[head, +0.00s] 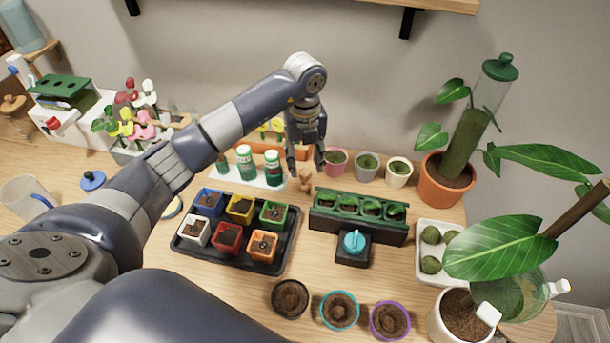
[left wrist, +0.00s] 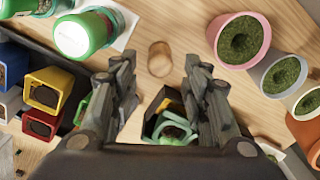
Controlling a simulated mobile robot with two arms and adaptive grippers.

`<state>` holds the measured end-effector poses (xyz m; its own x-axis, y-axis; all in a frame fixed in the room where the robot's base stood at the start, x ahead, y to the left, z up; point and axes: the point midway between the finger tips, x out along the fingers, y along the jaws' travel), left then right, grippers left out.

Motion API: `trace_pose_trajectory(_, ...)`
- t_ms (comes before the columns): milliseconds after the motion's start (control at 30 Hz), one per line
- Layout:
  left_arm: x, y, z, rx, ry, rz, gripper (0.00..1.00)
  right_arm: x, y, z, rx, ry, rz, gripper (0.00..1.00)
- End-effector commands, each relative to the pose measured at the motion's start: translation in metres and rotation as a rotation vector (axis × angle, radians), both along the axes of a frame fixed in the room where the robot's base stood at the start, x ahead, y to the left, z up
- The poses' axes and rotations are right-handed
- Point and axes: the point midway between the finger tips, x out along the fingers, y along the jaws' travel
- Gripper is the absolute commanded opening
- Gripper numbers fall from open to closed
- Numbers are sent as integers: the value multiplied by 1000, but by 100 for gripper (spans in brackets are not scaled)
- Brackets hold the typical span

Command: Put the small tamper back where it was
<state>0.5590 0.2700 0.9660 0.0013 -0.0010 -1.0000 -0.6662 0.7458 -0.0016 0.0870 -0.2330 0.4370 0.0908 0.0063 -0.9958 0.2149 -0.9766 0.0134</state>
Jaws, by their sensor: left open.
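The small tamper appears to be the light wooden piece (head: 304,184) standing on the table, between the bottle tray and the green planter in the head view. In the left wrist view, a round wooden top (left wrist: 159,59) shows just beyond the fingertips, seen from above. My left gripper (head: 306,164) is open and empty, pointing down above the wooden piece. Its two fingers (left wrist: 160,72) stand apart in the left wrist view, with the piece centred ahead of the gap and not held. My right gripper is not in view.
A white tray with green bottles (head: 245,162) is close on the left. Three small pots, including a pink one (head: 336,161), stand right of the gripper. A green planter (head: 357,220) and a black tray of coloured pots (head: 184,250) are nearer the front.

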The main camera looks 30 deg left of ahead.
Motion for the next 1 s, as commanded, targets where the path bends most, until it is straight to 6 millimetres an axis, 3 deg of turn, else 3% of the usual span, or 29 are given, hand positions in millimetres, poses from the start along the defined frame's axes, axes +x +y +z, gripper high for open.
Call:
trace_pose_trajectory(200, 1, 1, 41, 1, -4, 1, 43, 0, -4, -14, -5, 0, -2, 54)
trace_pose_trajectory(333, 1, 0, 56, 1, -2, 2, 43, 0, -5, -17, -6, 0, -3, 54)
trace_pose_trajectory(1000, 0, 0, 62, 0, 1, 1, 43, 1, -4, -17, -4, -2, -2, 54)
